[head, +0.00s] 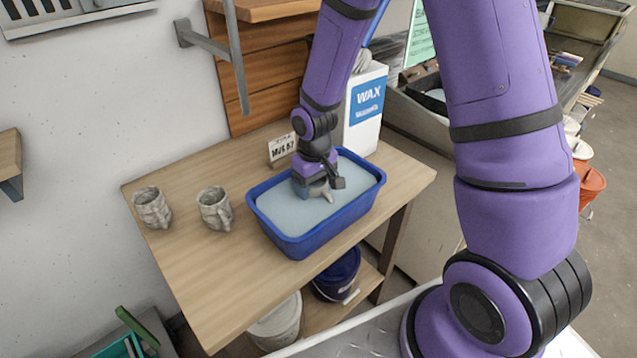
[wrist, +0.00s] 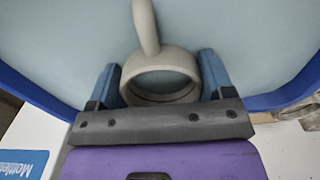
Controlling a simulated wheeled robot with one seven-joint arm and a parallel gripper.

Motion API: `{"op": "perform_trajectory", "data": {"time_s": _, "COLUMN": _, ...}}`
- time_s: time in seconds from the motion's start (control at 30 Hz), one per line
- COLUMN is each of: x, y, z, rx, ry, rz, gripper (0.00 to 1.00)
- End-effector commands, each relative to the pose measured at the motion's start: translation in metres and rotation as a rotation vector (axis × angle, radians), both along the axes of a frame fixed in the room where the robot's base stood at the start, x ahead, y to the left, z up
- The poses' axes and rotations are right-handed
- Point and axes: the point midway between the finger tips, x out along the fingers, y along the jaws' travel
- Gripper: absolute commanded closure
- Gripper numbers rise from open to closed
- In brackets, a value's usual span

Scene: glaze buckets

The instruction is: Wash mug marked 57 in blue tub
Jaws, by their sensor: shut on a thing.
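The blue tub (head: 300,243) stands on the wooden table and holds pale blue-grey liquid (head: 285,208). My gripper (head: 310,190) points down into the tub. In the wrist view its blue fingers (wrist: 160,88) are shut on both sides of a plain grey mug (wrist: 162,72), whose handle (wrist: 147,25) points away from my wrist. A small part of this mug (head: 322,191) shows below the gripper in the head view, at the liquid. How deep it sits is hidden. No number is legible on it. A small card (head: 282,148) behind the tub seems to read "mug 57".
Two grey textured mugs (head: 152,208) (head: 214,208) stand on the table (head: 190,270) left of the tub. A white wax container (head: 364,125) stands close behind the tub. A blue bucket (head: 337,277) and a pale bucket (head: 277,325) are below. The table's front left is clear.

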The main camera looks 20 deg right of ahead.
Motion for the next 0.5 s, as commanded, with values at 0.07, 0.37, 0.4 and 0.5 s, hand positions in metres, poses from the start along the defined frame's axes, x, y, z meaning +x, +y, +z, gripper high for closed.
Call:
{"op": "perform_trajectory", "data": {"time_s": 0.07, "x": 0.0001, "y": 0.0049, "z": 0.0001, "rx": 0.000, "ry": 0.000, "rz": 0.002, "gripper": 0.59}}
{"op": "perform_trajectory", "data": {"time_s": 0.37, "x": -0.0001, "y": 0.0111, "z": 0.0001, "rx": 0.000, "ry": 0.000, "rz": -0.001, "gripper": 0.59}}
{"op": "perform_trajectory", "data": {"time_s": 0.4, "x": -0.0001, "y": 0.0108, "z": 0.0001, "rx": 0.000, "ry": 0.000, "rz": -0.001, "gripper": 0.59}}
{"op": "perform_trajectory", "data": {"time_s": 0.5, "x": 0.0000, "y": 0.0084, "z": 0.0001, "rx": 0.000, "ry": 0.000, "rz": -0.001, "gripper": 0.59}}
